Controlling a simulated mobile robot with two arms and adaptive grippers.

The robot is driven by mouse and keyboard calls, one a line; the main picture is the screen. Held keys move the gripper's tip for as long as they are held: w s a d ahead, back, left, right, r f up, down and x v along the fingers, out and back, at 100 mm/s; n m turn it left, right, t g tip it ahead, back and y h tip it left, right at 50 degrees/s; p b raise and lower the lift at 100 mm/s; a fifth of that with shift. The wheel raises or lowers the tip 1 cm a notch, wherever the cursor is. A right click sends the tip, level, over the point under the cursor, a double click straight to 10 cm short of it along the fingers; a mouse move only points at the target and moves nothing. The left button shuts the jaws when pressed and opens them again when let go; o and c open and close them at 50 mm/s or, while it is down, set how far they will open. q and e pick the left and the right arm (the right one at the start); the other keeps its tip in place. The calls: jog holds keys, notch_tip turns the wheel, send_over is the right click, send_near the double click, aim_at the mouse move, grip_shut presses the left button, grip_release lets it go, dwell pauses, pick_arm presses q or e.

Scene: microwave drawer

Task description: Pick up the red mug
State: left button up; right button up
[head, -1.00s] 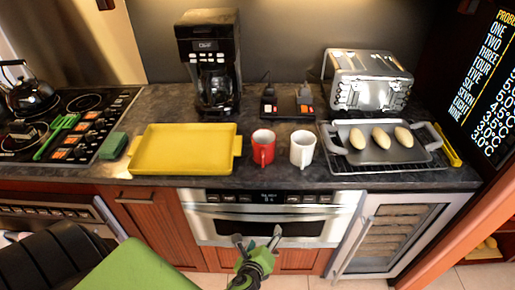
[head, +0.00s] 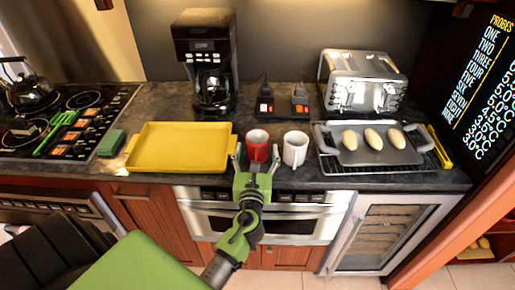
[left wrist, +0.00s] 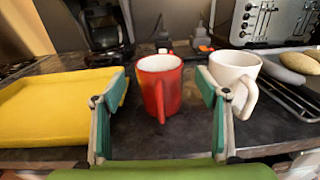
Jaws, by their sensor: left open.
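The red mug (head: 258,144) stands upright on the dark counter between the yellow tray and a white mug (head: 295,149). My left gripper (head: 256,160) is in front of the red mug at the counter's front edge, with its fingers pointing at it. In the left wrist view the red mug (left wrist: 159,84) shows between and beyond the two open fingers (left wrist: 163,108), its handle facing me. The fingers appear apart from the mug. The right finger overlaps the white mug (left wrist: 233,76) in that view. My right gripper is not in view.
The yellow tray (head: 180,166) lies close on the left. A coffee maker (head: 208,60) and two small dark devices stand behind. A toaster (head: 362,82) and a rack with a grey baking tray (head: 376,157) are on the right. An oven front (head: 290,222) is below.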

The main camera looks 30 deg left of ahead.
pick_arm(q)
jog(key=shift+f+p+x, duration=0.15)
jog(key=shift+p+x, duration=0.1)
jog(key=shift+x, duration=1.1)
jog(key=shift+f+p+x, duration=0.15)
jog(key=shift+p+x, duration=0.05)
jog(key=shift+x, duration=1.2)
jog(key=shift+s, duration=0.1)
jog(key=shift+r, duration=0.1)
jog(key=c, duration=1.4)
